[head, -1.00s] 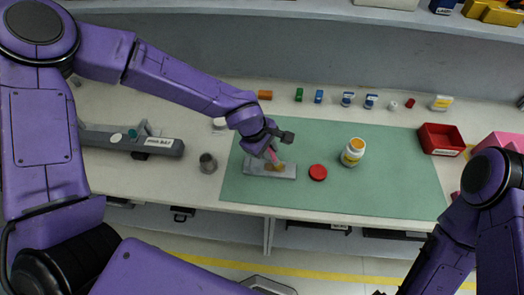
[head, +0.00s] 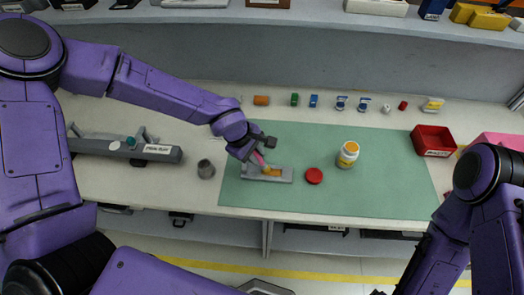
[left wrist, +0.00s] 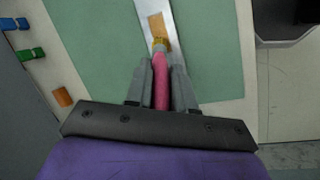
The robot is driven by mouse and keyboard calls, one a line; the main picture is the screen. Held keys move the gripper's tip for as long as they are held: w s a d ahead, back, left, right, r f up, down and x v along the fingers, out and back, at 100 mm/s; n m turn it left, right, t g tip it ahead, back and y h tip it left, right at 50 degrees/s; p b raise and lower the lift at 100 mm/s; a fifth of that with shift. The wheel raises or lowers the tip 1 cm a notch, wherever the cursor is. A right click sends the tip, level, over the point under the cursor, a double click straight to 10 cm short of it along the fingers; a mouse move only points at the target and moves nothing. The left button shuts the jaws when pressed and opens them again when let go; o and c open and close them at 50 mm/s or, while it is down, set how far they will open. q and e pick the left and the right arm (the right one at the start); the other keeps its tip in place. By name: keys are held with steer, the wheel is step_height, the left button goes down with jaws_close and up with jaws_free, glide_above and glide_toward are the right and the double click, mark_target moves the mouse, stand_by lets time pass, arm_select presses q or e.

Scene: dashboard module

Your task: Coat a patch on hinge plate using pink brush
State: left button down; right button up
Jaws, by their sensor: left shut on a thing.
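My left gripper (head: 257,153) is shut on the pink brush (left wrist: 160,82), whose handle runs between the fingers in the left wrist view. In the head view the hinge plate (head: 283,178) lies flat on the green mat's left part, with the orange patch (head: 273,173) just right of the brush. My right arm is at the lower right; its gripper is not clearly visible.
A red lid (head: 314,176) and a white jar with an orange top (head: 347,155) are right of the plate. A red bin (head: 432,141) is at right; several small parts line the back.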

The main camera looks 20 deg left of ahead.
arm_select(q)
steer(key=shift+s+a+r+p, duration=0.1)
steer(key=shift+a+r+p, duration=0.1)
steer(key=shift+a+p, duration=0.2)
steer(key=shift+s+a+r+p, duration=0.1)
steer(key=shift+a+r+p, duration=0.25)
steer(key=shift+r, duration=0.2)
steer(key=shift+s+a+r+p, duration=0.1)
steer(key=shift+a+r+p, duration=0.2)
steer(key=shift+r, duration=0.2)
steer(key=shift+d+r, duration=0.1)
steer(key=shift+r, duration=0.25)
steer(key=shift+w+d+r, duration=0.1)
steer(key=shift+r, duration=2.35)
steer(key=shift+f, duration=0.1)
